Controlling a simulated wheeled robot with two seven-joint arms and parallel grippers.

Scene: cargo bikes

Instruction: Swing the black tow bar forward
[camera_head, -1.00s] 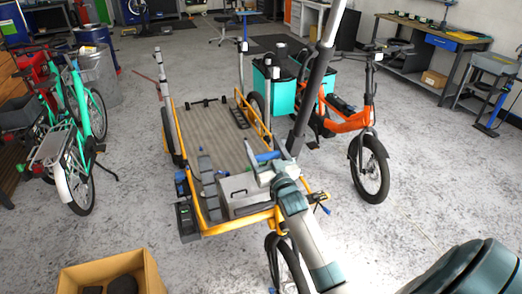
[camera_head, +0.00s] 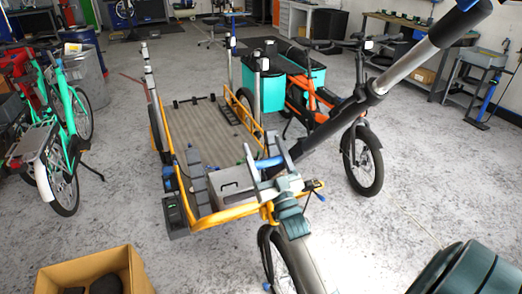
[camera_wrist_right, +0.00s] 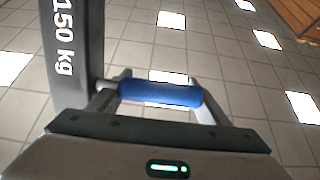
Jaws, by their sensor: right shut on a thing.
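The black tow bar (camera_head: 336,128) belongs to the yellow-framed cargo trailer (camera_head: 237,212). It slants from the trailer's front up to the right, with a silver upper part and a black end at the top right. A blue grip (camera_head: 268,162) sticks out sideways near its lower end. My right gripper (camera_head: 271,165) is shut on this blue grip. In the right wrist view the blue grip (camera_wrist_right: 160,94) lies between my fingers, beside the bar (camera_wrist_right: 75,65) marked "150 kg". My left gripper is not in view.
A grey box (camera_head: 232,186) sits at the trailer's front. An orange bike (camera_head: 330,115) with teal bags stands close to the right, behind the bar. Green bikes (camera_head: 62,130) stand at the left. A cardboard box (camera_head: 60,279) is at the bottom left.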

